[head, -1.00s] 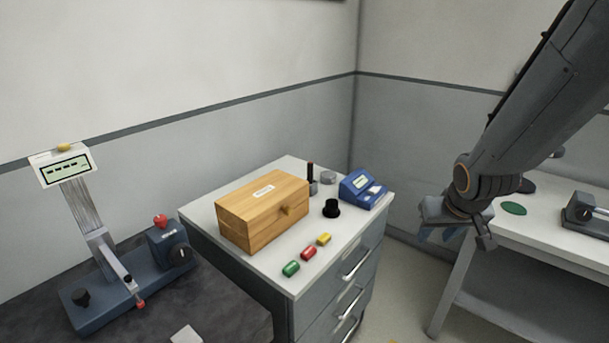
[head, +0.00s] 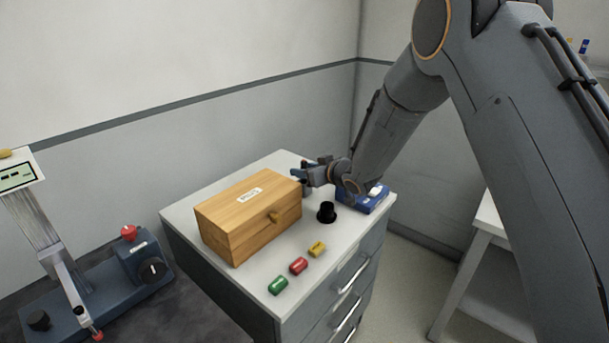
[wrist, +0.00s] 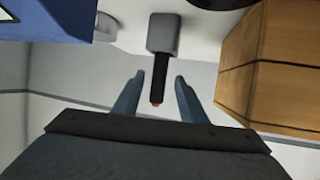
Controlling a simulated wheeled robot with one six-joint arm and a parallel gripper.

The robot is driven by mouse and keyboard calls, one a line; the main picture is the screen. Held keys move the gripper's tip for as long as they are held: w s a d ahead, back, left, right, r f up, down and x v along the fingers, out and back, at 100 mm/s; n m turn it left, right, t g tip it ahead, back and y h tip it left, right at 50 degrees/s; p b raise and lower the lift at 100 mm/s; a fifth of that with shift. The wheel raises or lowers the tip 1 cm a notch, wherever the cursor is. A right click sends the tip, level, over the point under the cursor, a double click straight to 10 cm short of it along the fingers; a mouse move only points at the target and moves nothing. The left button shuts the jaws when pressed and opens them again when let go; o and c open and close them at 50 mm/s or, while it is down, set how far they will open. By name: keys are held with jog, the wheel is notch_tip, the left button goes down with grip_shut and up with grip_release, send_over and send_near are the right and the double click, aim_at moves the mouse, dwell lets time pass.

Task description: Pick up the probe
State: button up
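The probe (wrist: 159,72) looks like a thin black stick with an orange-red tip. My gripper (wrist: 157,82) is open, with one blue finger on each side of the probe's tip end in the wrist view and visible gaps on both sides. In the head view my gripper (head: 304,171) is over the back of the cabinet at the holder and hides most of the probe.
The wooden box (head: 238,212) stands close by, left in the head view. Green, red and yellow pieces (head: 298,266) lie along the cabinet's front edge. A gauge stand (head: 80,290) is far left.

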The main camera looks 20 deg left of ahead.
jog(key=shift+p+x, duration=0.95)
jog(key=shift+x, duration=1.45)
jog(key=shift+w, duration=0.1)
grip_shut()
jog(key=shift+r, duration=0.15)
